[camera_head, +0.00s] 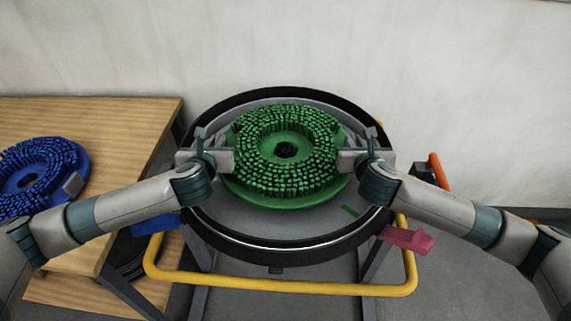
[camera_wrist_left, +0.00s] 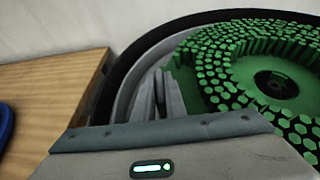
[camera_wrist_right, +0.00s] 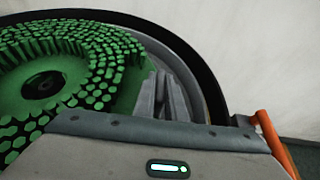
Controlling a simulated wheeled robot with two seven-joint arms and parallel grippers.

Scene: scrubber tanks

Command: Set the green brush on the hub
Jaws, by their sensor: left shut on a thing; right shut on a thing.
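The green brush (camera_head: 285,192) is a round disc with bristles facing up and a dark centre hole. It lies level inside the round grey deck (camera_head: 245,219) with a black rim. My left gripper (camera_head: 229,160) is shut on its left edge, and my right gripper (camera_head: 342,160) is shut on its right edge. The brush also shows in the left wrist view (camera_wrist_left: 225,70) and the right wrist view (camera_wrist_right: 95,62). The hub is hidden beneath the brush; whether the brush touches it I cannot tell.
A blue brush (camera_head: 72,160) lies on the wooden table (camera_head: 100,115) at the left. A yellow bar (camera_head: 280,287) runs round the front of the deck. A pink pedal (camera_head: 408,239) and an orange handle (camera_head: 438,171) stand at the right. A wall is behind.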

